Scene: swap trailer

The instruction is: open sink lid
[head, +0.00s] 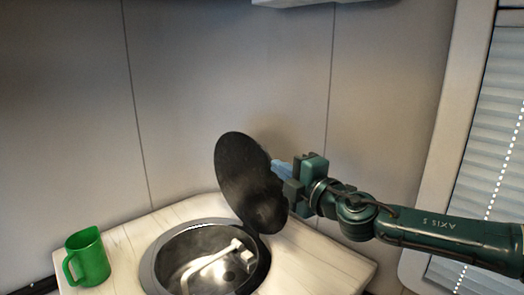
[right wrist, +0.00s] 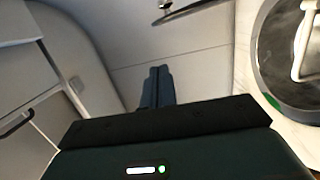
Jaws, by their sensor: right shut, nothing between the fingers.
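The sink lid (head: 243,180) is a dark round disc standing raised and tilted at the right side of the sink. The round metal sink (head: 165,252) is uncovered, and a pale tap (head: 215,262) lies low inside its bowl. My right gripper (head: 276,168) is at the right edge of the lid, its fingertips partly hidden behind it. In the right wrist view the right gripper (right wrist: 157,76) shows its fingers together with nothing between them. The sink's rim and tap (right wrist: 303,45) show at the right of that view. My left gripper is not in view.
A green mug (head: 90,258) stands on the light wooden counter (head: 318,262) left of the sink. The grey wall (head: 190,90) rises close behind the counter. A window with blinds (head: 490,150) is at the right.

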